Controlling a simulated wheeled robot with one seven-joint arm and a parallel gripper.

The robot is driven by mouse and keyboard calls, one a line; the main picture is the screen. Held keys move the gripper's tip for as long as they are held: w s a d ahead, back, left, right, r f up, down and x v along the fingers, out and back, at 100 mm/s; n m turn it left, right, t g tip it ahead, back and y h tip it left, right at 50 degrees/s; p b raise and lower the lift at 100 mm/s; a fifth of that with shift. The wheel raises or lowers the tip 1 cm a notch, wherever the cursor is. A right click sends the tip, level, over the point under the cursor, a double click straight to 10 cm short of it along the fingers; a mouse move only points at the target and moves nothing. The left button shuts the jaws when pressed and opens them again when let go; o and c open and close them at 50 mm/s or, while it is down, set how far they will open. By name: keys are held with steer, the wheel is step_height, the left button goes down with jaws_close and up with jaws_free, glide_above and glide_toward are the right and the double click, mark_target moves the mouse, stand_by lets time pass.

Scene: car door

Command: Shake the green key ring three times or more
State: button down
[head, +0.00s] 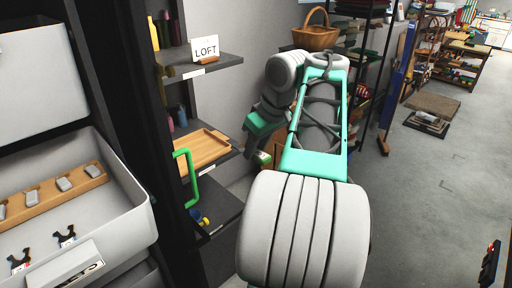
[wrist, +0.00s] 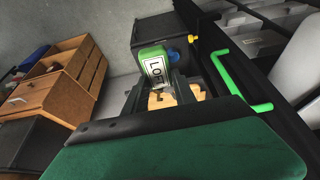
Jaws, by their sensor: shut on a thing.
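The green key ring has a green tag with a white label reading LOFT; it shows in the wrist view (wrist: 154,62), between the tips of my gripper (wrist: 165,97). In the head view my gripper (head: 256,150) hangs beside the shelf unit. A small piece of the green tag (head: 263,158) shows at its tip. My gripper is shut on the key ring, which is held in the air. Any keys or metal loop are hard to make out.
A green handle (head: 186,176) sticks out from the dark frame on the left. The shelf unit holds a LOFT sign (head: 205,48) and a wooden tray (head: 196,149). An open pale drawer (head: 138,190) stands further left. Open floor (head: 440,210) lies to the right.

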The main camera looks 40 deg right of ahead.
mark_target(238, 148)
steer(key=shift+r, duration=0.1)
steer(key=w+a, duration=0.2)
steer(key=a, duration=0.2)
steer(key=shift+w+a+b, duration=0.15)
steer(key=shift+w+b, duration=0.25)
steer(key=shift+s+d, duration=0.1)
steer(key=shift+d, duration=0.1)
